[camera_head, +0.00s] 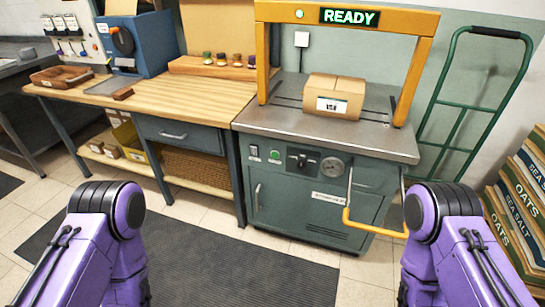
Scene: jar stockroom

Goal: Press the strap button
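The strapping machine (320,217) is a grey-green cabinet with a steel top and an orange arch (262,60). A closed cardboard box (347,86) with a white label sits on the top, by the arch. On the front panel a round green button (275,156) sits between a small switch plate (254,151) and a black knob (303,161); I cannot read a strap label on it. Purple links of both my arms show at the lower left and lower right. Neither gripper is in view.
A wooden workbench (180,98) with a blue dispenser (137,43) stands left of the machine. A yellow handle (374,227) sticks out at the machine's front right. A dark mat (235,272) covers the floor.

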